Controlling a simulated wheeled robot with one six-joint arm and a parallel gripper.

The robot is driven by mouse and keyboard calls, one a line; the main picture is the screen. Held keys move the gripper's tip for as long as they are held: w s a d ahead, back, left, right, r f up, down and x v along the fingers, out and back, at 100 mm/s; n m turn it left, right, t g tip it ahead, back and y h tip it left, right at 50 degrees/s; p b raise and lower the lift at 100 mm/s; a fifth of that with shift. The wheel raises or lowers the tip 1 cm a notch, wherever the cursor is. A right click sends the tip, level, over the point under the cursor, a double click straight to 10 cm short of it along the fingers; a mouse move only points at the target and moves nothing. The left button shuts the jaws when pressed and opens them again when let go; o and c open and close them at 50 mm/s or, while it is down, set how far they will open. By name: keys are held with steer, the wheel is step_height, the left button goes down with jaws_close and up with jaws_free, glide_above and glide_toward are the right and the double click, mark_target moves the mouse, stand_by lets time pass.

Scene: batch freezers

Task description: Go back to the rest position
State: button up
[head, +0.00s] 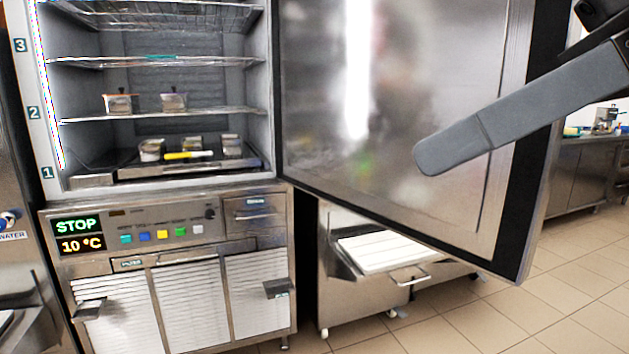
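My gripper (436,160) reaches in from the right edge. One long grey finger shows side-on in front of the freezer door's inner face. I cannot tell whether it touches the door. A second finger cannot be made out, so whether the gripper is open or shut does not show. Nothing is seen held at its rounded tip. The batch freezer (160,197) stands at the left with its door (400,100) swung wide open to the right.
Inside the freezer, small containers (174,102) stand on the rack marked 2. Several more and a yellow-handled item (188,155) are on the lowest level. A steel cart (345,290) stands below the door. Tiled floor (540,310) is clear at lower right.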

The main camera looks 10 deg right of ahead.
steer(key=w+d+f+m+h, duration=0.1)
steer(key=w+f+m+h, duration=0.2)
steer(key=w+f, duration=0.6)
steer(key=w+d+f+m+h, duration=0.1)
steer(key=w+f+m+h, duration=0.3)
steer(key=f, duration=0.9)
steer(key=w+d+f+m+h, duration=0.1)
steer(key=d+f, duration=0.4)
steer(key=f, duration=0.6)
steer(key=w+d+f+m+g+h, duration=0.1)
steer(key=d+f, duration=0.4)
steer(key=f, duration=0.5)
steer(key=shift+w+f+m+g, duration=0.2)
steer(key=shift+f+m+g, duration=0.1)
steer(key=shift+f, duration=0.05)
